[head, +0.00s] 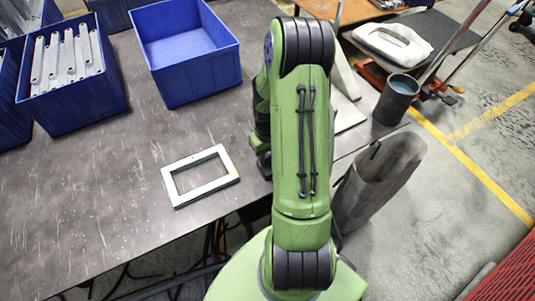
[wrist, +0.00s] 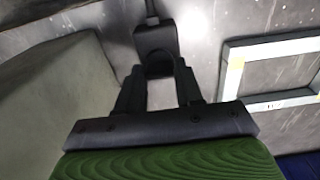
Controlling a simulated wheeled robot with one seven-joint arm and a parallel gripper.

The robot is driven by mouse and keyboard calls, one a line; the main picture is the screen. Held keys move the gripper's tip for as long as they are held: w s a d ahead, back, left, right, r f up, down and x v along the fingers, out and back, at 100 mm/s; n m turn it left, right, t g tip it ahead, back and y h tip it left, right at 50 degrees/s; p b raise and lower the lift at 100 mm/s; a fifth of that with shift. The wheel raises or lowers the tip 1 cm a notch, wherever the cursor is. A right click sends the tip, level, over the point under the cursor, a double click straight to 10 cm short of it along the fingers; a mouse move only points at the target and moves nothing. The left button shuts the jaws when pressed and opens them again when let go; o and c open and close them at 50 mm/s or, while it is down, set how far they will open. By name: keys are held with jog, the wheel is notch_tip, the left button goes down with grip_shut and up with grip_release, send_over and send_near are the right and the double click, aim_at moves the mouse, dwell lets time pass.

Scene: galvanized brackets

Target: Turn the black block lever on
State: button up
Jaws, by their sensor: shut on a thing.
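The black block (wrist: 154,38) lies on the grey table in the wrist view, top centre, with a thin dark stem running from its far side. Its near end is rounded and sits between the fingertips. My gripper (wrist: 158,72) has its two dark fingers on either side of this near end, shut on it with a gap between them. The lever's on or off position cannot be told. In the head view my green arm covers most of the gripper and block; only dark parts show at the arm's left side.
A pale rectangular frame (head: 226,182) lies on the table left of my arm. An empty blue bin (head: 199,84) and a blue bin of brackets (head: 75,103) stand behind. A grey slab (wrist: 55,85) is close on the gripper's left in the wrist view.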

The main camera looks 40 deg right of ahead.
jog(key=m, duration=0.4)
jog(key=shift+m, duration=0.3)
jog(key=m+b, duration=0.1)
jog(key=m, duration=0.3)
jog(key=shift+m, duration=0.3)
jog(key=m, duration=0.4)
jog(key=shift+m, duration=0.3)
jog(key=shift+m+b, duration=0.35)
jog(key=shift+m, duration=1.65)
jog(key=o, duration=1.1)
jog(key=shift+c, duration=0.2)
